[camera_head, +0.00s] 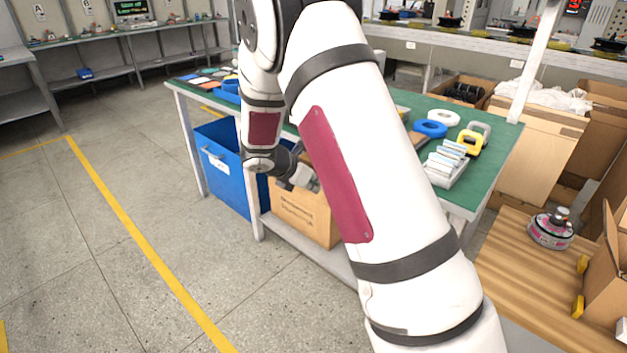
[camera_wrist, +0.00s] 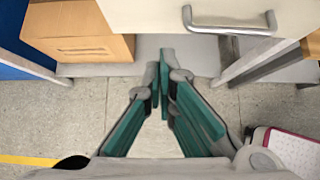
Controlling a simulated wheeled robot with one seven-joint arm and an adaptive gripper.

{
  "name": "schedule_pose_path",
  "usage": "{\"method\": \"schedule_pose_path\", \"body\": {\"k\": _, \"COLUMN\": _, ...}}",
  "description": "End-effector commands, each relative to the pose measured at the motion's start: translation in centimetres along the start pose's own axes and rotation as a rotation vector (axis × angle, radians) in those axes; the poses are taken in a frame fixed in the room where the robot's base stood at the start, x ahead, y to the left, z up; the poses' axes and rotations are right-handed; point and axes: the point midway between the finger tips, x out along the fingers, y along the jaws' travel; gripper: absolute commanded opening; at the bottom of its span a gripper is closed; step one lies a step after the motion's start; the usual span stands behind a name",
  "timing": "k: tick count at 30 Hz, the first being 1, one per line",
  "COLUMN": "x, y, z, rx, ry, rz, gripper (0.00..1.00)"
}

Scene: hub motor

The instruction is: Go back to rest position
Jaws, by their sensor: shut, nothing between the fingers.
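My gripper (camera_wrist: 163,75) shows in the wrist view with its green-padded fingers brought together at the tips. It is shut with nothing between the fingers. Below it is bare floor, and a drawer front with a metal handle (camera_wrist: 230,22) is at the top of that view. In the head view my white arm crosses the middle of the picture and bends down by the front of the green-topped workbench (camera_head: 478,190). The fingers are mostly hidden there behind the arm.
A blue bin (camera_head: 222,170) and a cardboard box (camera_head: 300,212) stand under the workbench. Rings and a tray of cylinders (camera_head: 447,163) lie on its top. A wooden pallet with a hub motor (camera_head: 551,230) is at right. The floor at left (camera_head: 170,200) is clear.

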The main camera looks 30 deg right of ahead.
Motion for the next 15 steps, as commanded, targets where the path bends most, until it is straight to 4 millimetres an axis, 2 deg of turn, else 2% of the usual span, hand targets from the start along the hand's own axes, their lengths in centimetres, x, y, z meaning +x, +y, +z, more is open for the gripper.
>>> {"method": "schedule_pose_path", "body": {"k": 8, "x": -0.7, "y": -0.2, "z": 0.2, "rx": 0.019, "ry": 0.001, "rz": -0.003, "gripper": 0.0}}
{"method": "schedule_pose_path", "body": {"k": 11, "x": -2.3, "y": -1.2, "z": 1.3, "rx": 0.099, "ry": 0.007, "rz": -0.014, "gripper": 0.0}}
{"method": "schedule_pose_path", "body": {"k": 15, "x": -6.3, "y": -4.5, "z": 3.6, "rx": 0.317, "ry": 0.031, "rz": -0.051, "gripper": 0.0}}
